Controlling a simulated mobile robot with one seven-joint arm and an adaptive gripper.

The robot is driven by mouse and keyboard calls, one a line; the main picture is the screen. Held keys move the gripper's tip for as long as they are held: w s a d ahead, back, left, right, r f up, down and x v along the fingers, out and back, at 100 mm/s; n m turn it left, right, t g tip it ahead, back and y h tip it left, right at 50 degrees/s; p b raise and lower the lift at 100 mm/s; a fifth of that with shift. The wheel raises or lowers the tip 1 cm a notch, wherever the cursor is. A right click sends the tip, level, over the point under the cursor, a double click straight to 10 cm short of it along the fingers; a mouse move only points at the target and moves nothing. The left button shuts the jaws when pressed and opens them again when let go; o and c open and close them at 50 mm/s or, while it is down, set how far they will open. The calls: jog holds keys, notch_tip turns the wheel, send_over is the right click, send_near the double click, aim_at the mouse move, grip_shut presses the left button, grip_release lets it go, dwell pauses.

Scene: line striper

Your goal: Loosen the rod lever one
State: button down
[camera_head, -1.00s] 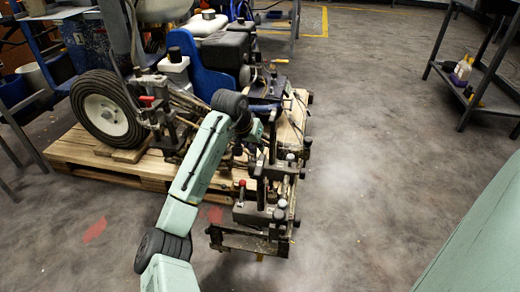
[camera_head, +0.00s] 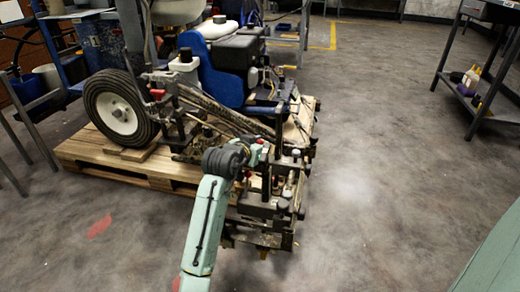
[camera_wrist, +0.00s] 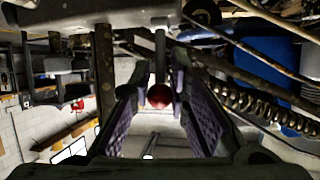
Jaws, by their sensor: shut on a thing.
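The line striper (camera_head: 222,75) stands on a wooden pallet, with its front linkage of dark rods and brackets toward me. In the wrist view, a dark rod lever with a round red knob (camera_wrist: 159,96) comes down between the two padded fingers of my gripper (camera_wrist: 160,105). The gripper is shut on this lever, with the knob between the fingers. In the head view, my gripper (camera_head: 257,153) is at the front linkage, partly hidden by my own wrist. Which lever it holds cannot be made out there.
Another red knob (camera_wrist: 78,104) shows at the left in the wrist view. A coil spring (camera_wrist: 250,104) and rods crowd the right side. The pallet (camera_head: 100,160) lies under the machine. The floor (camera_head: 390,170) to the right is clear, up to a metal bench (camera_head: 475,112).

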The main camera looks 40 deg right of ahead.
jog(key=shift+a, duration=0.1)
dwell(0.3)
jog(key=c, duration=1.7)
grip_release()
notch_tip(320, 180, up, 10)
